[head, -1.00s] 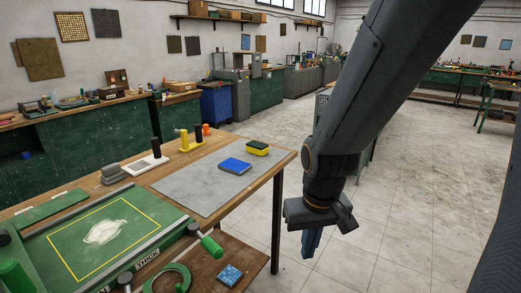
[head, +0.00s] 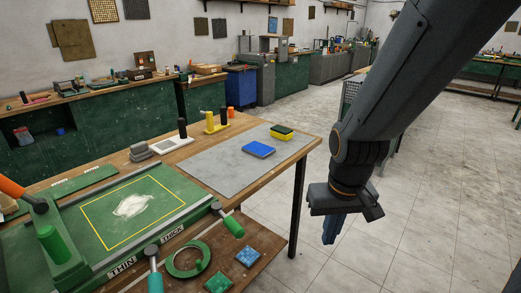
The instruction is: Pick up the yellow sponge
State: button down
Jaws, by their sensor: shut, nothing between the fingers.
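The yellow sponge (head: 281,134) has a dark green top layer. It lies on the grey mat (head: 212,163) near the far right corner of the wooden table. A flat blue block (head: 258,149) lies on the mat just in front and to the left of it, apart from it. My gripper (head: 331,238) hangs pointing down over the floor, right of the table and nearer to me than the sponge. Its blue fingers are together with nothing held.
A green press bed (head: 190,210) with levers fills the table's near part. A green ring (head: 188,260) and small mosaic tiles (head: 247,257) lie on a lower shelf. Yellow (head: 210,121) and white (head: 182,136) tools stand behind the mat. Floor (head: 395,240) right of the table is clear.

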aim_at(281, 132)
jog(key=z, duration=0.45)
jog(key=i, duration=1.7)
jog(key=u, duration=0.85)
